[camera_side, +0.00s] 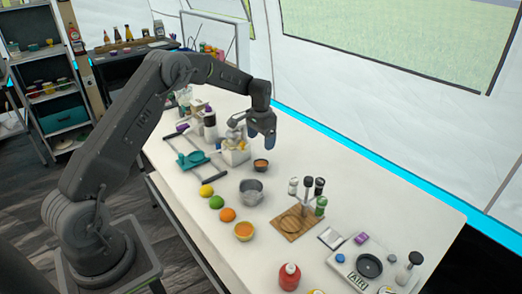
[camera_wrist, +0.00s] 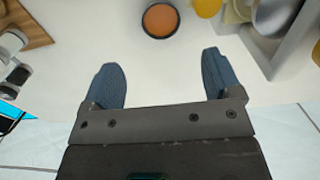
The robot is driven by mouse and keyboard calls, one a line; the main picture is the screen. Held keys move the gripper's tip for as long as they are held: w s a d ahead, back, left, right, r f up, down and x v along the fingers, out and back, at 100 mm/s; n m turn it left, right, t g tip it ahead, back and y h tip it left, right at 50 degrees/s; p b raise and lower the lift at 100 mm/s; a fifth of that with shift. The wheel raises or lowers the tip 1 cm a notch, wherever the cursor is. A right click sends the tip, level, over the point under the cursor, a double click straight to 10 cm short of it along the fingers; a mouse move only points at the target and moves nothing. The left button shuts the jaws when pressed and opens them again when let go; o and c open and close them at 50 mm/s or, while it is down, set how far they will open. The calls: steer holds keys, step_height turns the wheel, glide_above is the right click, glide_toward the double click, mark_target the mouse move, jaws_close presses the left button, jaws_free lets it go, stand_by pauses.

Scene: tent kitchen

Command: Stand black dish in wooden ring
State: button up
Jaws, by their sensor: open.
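A small black dish (camera_side: 260,164) with an orange-brown inside stands upright on the white table; it also shows at the top of the wrist view (camera_wrist: 160,20). A second round black dish (camera_side: 369,265) lies on the pale scale-like device at the front right. A wooden board (camera_side: 292,224) with a faint ring shape lies right of centre; whether this is the wooden ring I cannot tell. My gripper (camera_side: 262,138) hangs above the table behind the small dish. In the wrist view its blue fingers (camera_wrist: 160,66) are apart, with nothing between them.
Several bottles (camera_side: 319,187) stand behind the board. A white container (camera_side: 235,153) with dishes is left of my gripper.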

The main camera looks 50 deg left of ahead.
steer(key=s+d+r+t, duration=0.1)
steer(key=s+d+r, duration=0.4)
steer(key=r, duration=0.4)
steer(key=s+d+r+t, duration=0.1)
steer(key=s+d+r, duration=0.5)
steer(key=r, duration=0.4)
steer(key=s+d+r+t, duration=0.1)
steer(key=s+d, duration=0.3)
steer(key=s, duration=0.7)
steer(key=s+d+r+t, duration=0.1)
steer(key=s+d, duration=0.3)
steer(key=s, duration=0.7)
steer(key=shift+d+t, duration=0.35)
steer(key=shift+t, duration=0.45)
steer(key=shift+o, duration=0.4)
steer(key=shift+s+d+f, duration=0.1)
steer(key=shift+s+f, duration=0.05)
steer(key=shift+s, duration=0.2)
